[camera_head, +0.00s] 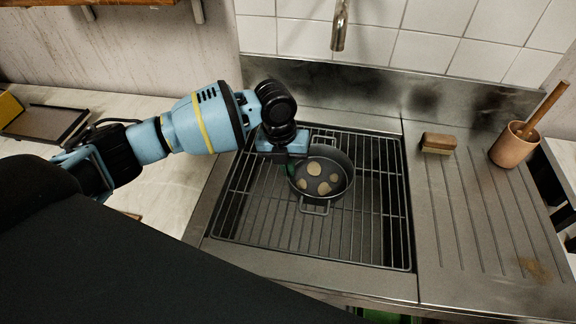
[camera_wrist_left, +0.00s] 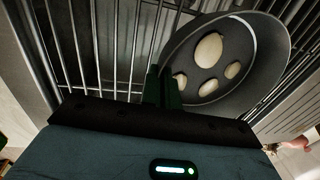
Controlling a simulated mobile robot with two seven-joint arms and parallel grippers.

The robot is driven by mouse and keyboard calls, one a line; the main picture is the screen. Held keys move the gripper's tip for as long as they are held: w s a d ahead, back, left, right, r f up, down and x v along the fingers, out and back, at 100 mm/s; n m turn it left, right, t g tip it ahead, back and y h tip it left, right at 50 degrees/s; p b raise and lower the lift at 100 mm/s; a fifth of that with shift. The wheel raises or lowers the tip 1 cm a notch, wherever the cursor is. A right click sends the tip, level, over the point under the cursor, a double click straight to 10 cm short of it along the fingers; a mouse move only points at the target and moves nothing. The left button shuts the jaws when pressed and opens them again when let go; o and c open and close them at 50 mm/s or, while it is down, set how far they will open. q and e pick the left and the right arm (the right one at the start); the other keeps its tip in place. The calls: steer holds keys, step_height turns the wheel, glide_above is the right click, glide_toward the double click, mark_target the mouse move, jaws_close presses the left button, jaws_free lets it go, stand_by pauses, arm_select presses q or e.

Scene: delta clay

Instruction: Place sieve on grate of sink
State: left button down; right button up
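The sieve (camera_head: 340,161) is a dark grey round vessel with two loop handles and several pale oval pieces in it. It is over the middle of the sink's wire grate (camera_head: 270,215); I cannot tell whether it rests on the bars or is just above them. My left gripper (camera_head: 291,172) points down at the sieve's left rim. In the left wrist view its dark green fingers (camera_wrist_left: 165,88) are close together with the wall of the sieve (camera_wrist_left: 262,48) between them. The gripped part of the rim is hidden by the fingers. My right gripper is not in view.
A faucet (camera_head: 339,30) hangs above the back of the sink. To the right, a ribbed steel drainboard (camera_head: 470,220) carries a brush (camera_head: 438,143) and a clay pot (camera_head: 512,147) with a wooden handle. A dark tray (camera_head: 45,122) lies on the left counter. Bare grate shows around the sieve.

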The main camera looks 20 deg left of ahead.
arm_select(q)
steer(key=shift+f, duration=0.25)
steer(key=c, duration=1.7)
jaws_free()
steer(key=r, duration=0.4)
steer(key=a+r, duration=0.1)
steer(key=r, duration=0.7)
steer(key=shift+s+a+r, duration=0.15)
steer(key=shift+s+a, duration=0.05)
steer(key=shift+a, duration=0.1)
